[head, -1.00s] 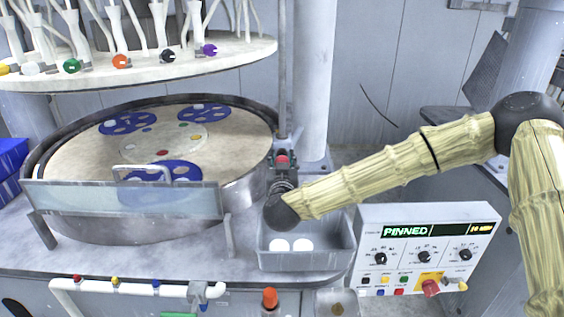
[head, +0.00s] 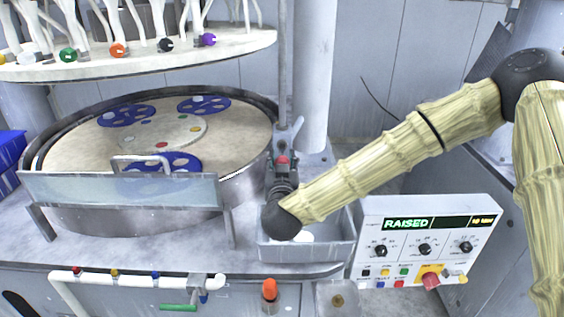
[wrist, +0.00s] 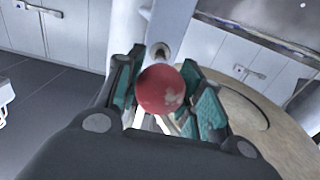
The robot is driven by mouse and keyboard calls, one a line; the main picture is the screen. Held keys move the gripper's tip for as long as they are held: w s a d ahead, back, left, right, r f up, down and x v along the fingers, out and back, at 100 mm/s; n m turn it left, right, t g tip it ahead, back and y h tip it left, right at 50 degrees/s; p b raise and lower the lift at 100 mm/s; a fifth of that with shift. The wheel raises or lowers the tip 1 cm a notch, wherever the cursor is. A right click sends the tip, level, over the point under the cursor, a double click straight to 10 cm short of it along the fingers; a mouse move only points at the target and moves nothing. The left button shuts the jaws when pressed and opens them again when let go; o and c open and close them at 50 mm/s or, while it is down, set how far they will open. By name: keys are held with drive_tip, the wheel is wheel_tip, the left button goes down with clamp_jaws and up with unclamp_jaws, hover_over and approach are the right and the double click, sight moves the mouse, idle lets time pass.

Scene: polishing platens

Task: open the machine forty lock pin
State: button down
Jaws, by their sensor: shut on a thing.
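The lock pin shows as a worn red ball knob (wrist: 162,89) between the fingers of my gripper (wrist: 165,100) in the wrist view. My gripper is shut on it, with the teal finger pads on either side. In the head view the red knob (head: 283,160) shows just above my gripper (head: 284,168), beside the right rim of the round polishing machine (head: 235,190). A grey metal bracket stands behind the knob. The control panel (head: 428,240) reads "RAISED" in green on its display (head: 407,223). My forearm hides part of the space in front of the pin.
A grey tray (head: 300,252) with white round pieces sits below my gripper. The upper platen (head: 140,60) with coloured knobs hangs over the basin at left. A clear guard (head: 120,191) stands in front of the basin. A vertical column (head: 315,80) rises behind the pin.

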drive_tip(key=c, duration=1.2)
unclamp_jaws()
drive_tip(key=shift+s+f, duration=0.1)
drive_tip(key=shift+s, duration=0.05)
drive_tip(key=o, duration=0.3)
drive_tip(key=shift+s, duration=0.2)
drive_tip(key=shift+w, duration=0.15)
drive_tip(key=s, duration=1.2)
